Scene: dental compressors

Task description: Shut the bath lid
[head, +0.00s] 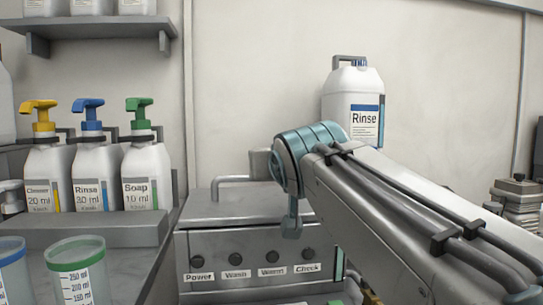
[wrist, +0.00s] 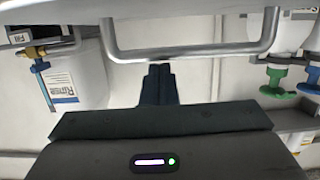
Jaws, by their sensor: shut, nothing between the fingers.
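The bath is a grey metal box (head: 230,244) with a row of knobs, labelled Power, Wash, Warm and Check, on its front in the head view. Its lid (head: 240,207) shows as a grey top with a bar handle (head: 232,180) at the upper left; my arm covers the right part. I cannot tell how far the lid is open. In the wrist view the bar handle (wrist: 190,53) runs across the top, just beyond the tips of my gripper (wrist: 159,70). The fingers are together and empty. I cannot tell whether they touch the bar. My fingers are hidden in the head view.
A white Rinse jug (head: 352,105) stands behind the bath at the right. Cleaner, Rinse and Soap pump bottles (head: 92,175) stand at the left, with measuring cups (head: 80,272) in front. A wall shelf (head: 95,30) holds more bottles. Stacked items (head: 518,200) stand at far right.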

